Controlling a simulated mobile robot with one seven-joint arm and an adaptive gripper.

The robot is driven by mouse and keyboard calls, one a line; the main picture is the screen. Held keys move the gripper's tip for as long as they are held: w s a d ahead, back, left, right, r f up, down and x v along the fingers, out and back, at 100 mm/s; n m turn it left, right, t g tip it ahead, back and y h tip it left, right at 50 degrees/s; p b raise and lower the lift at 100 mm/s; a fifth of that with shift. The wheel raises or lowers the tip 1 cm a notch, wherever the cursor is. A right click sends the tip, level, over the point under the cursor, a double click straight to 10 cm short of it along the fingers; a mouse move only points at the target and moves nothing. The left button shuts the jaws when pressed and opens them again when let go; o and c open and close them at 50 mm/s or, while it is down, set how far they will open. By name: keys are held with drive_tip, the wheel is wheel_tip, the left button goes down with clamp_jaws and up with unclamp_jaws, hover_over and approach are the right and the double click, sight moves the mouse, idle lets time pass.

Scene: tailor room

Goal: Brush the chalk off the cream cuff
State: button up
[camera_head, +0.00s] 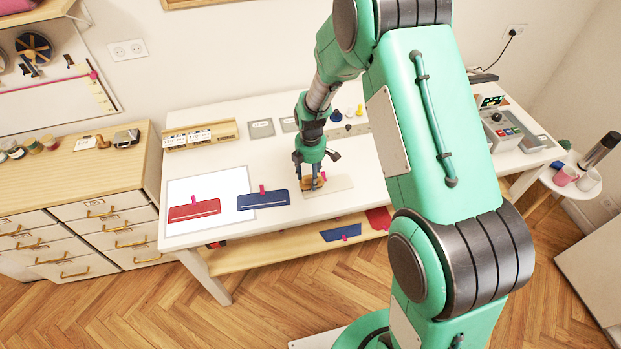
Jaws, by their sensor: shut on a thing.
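The cream cuff (341,184) lies flat on the white table, right of the blue cuff, partly hidden by my gripper. A small pink tab shows beside my fingers. My gripper (313,184) points down over the cuff's left part and is shut on a small tan-brown thing, which looks like the brush (311,187). The brush is low over the cuff; I cannot tell whether it touches. Chalk on the cuff is too small to make out.
A red cuff (193,212) and a blue cuff (263,201) lie to the left, by a white sheet (213,185). A wooden rack (200,135), grey squares (261,128) and small pegs stand behind. More pieces lie on the lower shelf (245,256). My arm hides the table's right middle.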

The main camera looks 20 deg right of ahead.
drive_tip(key=shift+r+p, duration=0.5)
drive_tip(key=shift+r, duration=0.8)
